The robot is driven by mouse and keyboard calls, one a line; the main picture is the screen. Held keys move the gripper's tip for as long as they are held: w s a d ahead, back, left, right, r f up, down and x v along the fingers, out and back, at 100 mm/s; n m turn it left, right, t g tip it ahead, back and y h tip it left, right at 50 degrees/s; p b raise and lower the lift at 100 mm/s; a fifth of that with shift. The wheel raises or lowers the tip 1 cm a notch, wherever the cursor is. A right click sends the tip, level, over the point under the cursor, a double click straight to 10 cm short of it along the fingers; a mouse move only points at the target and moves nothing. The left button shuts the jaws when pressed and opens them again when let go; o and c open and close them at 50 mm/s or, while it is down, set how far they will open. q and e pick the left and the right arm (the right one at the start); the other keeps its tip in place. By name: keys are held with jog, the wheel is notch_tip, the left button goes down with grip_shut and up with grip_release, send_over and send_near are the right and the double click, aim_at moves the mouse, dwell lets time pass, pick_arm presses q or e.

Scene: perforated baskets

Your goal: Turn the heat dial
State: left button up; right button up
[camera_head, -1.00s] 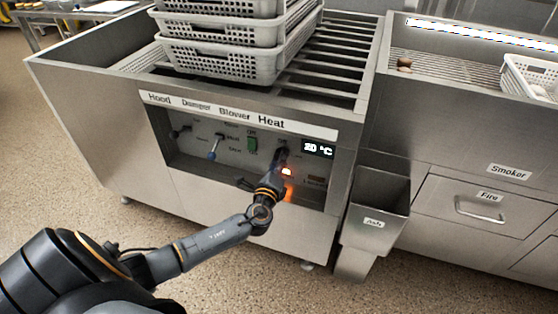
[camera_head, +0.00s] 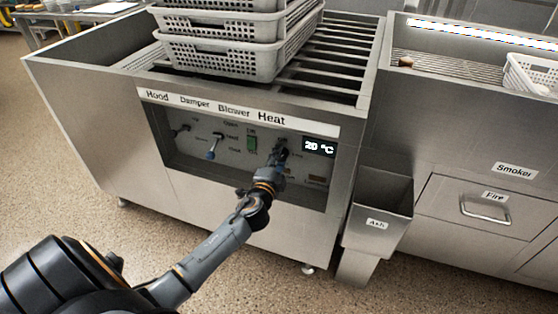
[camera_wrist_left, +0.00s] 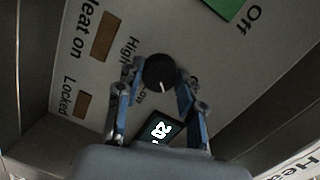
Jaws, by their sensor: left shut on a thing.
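The heat dial (camera_wrist_left: 160,72) is a round black knob with a white pointer mark, on the grey control panel (camera_head: 205,168). My left gripper (camera_wrist_left: 158,82) is shut on it, with one finger on each side. In the head view my left gripper (camera_head: 279,155) reaches the panel under the "Heat" label and mostly hides the dial. The display (camera_head: 319,148) beside it reads 20 °C. In the wrist view, the "Heat on" lamp (camera_wrist_left: 103,37) and the "Locked" lamp (camera_wrist_left: 83,104) look dark. My right gripper is not in view.
Stacked perforated baskets (camera_head: 220,57) stand on the rack above. An ash bin (camera_head: 378,208) hangs to the right. The panel is recessed.

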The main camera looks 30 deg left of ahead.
pick_arm(q)
jog(key=shift+a+n+h+p, duration=0.1)
jog(key=shift+n+h+p, duration=0.45)
jog(key=shift+n, duration=1.45)
jog(key=shift+n+h+p, duration=0.15)
jog(key=shift+n+p, duration=0.8)
jog(key=shift+n, duration=1.05)
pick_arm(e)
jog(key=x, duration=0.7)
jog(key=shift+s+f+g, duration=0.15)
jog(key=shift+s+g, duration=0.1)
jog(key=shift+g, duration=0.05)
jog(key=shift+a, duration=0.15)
pick_arm(q)
jog(key=o, duration=1.2)
